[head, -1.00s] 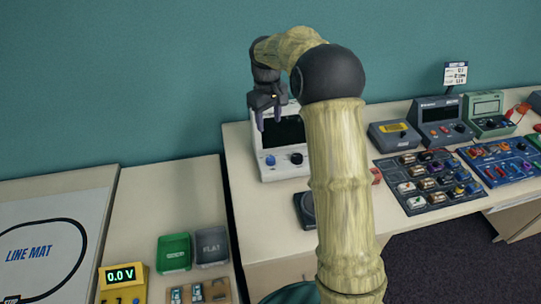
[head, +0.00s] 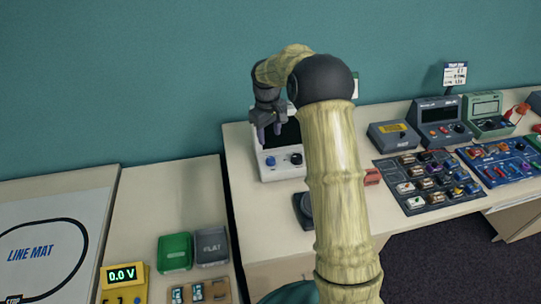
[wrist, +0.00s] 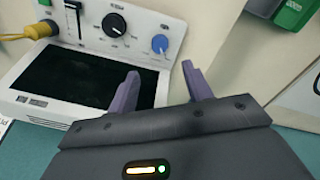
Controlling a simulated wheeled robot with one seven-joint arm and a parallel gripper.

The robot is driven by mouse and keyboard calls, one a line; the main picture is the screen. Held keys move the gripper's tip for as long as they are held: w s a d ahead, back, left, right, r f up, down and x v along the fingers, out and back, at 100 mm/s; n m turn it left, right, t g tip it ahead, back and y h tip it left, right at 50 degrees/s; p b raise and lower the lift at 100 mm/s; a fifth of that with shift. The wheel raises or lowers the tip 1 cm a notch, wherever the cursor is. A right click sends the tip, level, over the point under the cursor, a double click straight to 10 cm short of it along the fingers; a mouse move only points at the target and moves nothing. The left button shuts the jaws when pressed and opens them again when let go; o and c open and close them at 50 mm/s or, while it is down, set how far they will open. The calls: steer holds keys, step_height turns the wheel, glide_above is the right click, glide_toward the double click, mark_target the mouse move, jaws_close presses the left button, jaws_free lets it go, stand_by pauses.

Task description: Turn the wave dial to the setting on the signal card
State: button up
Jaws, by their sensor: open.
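A white instrument (head: 261,166) with a dark screen stands on the right-hand table. It carries a black dial (head: 296,159) with a white pointer and a blue knob (head: 270,161). The wrist view shows the black dial (wrist: 115,24) and the blue knob (wrist: 160,44) upside down; the lettering around the dial is too small to read. My gripper (head: 269,133) is open and empty in front of the screen, and its fingers (wrist: 162,82) are apart from both knobs. A white printed card (head: 455,75) stands at the back right, unreadable; I cannot tell whether it is the signal card.
A yellow plug (wrist: 40,30) and a slider (wrist: 75,15) sit beside the dial. A dark round-topped device (head: 303,210) lies in front of the instrument. Boards and meters (head: 435,115) fill the right side. A green box (head: 175,251) stands on the lower left table.

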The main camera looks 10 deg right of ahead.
mark_target(271, 159)
steer(key=f, duration=0.3)
steer(key=f+p, duration=0.1)
steer(key=f, duration=0.7)
steer(key=shift+w+d+p, duration=0.1)
steer(key=shift+d+p, duration=0.15)
steer(key=shift+p, duration=0.15)
steer(key=shift+c, duration=0.2)
steer(key=c, duration=0.9)
